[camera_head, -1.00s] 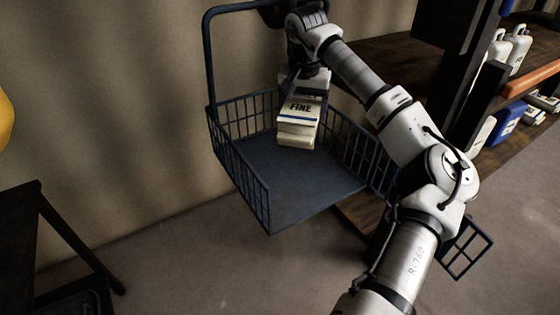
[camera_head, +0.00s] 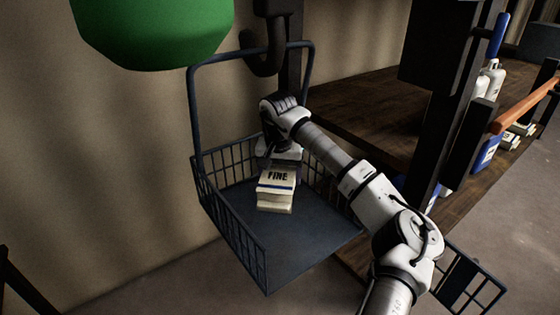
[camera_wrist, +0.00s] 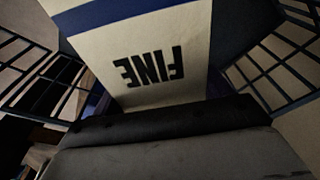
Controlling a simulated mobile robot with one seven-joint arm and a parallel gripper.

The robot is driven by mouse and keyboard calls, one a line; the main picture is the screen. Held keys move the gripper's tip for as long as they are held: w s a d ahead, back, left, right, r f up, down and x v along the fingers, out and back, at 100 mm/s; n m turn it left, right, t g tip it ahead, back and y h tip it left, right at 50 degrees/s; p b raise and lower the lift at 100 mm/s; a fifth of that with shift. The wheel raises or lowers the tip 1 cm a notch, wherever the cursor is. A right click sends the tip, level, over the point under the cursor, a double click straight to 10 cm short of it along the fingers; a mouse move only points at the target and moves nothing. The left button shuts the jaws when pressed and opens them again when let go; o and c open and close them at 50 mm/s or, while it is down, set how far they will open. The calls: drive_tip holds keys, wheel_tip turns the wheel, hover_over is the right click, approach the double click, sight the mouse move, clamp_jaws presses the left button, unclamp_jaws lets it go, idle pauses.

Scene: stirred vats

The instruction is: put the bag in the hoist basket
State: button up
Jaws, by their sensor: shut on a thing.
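The bag (camera_head: 276,186) is cream with a blue stripe and the word FINE. It is inside the hoist basket (camera_head: 300,248), a dark blue wire-sided basket with a flat floor and a tall hoop handle. My gripper (camera_head: 278,160) is above the bag and shut on its upper end. In the wrist view the bag (camera_wrist: 160,75) extends out from the jaws, with the basket's mesh sides (camera_wrist: 270,75) on both sides. Whether the bag's bottom touches the basket floor I cannot tell. The jaw tips are mostly hidden.
A dark hook (camera_head: 268,60) is at the basket's hoop. A green rounded thing (camera_head: 150,30) hangs at the upper left. A wooden deck (camera_head: 370,125) with an orange rail (camera_head: 525,105) and several containers lies to the right. The basket floor in front of the bag is bare.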

wheel_tip(320, 180, down, 11)
idle(0.6)
drive_tip(key=shift+f, duration=0.15)
drive_tip(key=o, duration=1.8)
drive_tip(key=shift+c, duration=0.2)
drive_tip(key=r, duration=0.4)
drive_tip(key=s+r, duration=0.1)
drive_tip(key=r, duration=0.7)
drive_tip(key=shift+s+a, duration=0.15)
drive_tip(key=shift+s, duration=0.25)
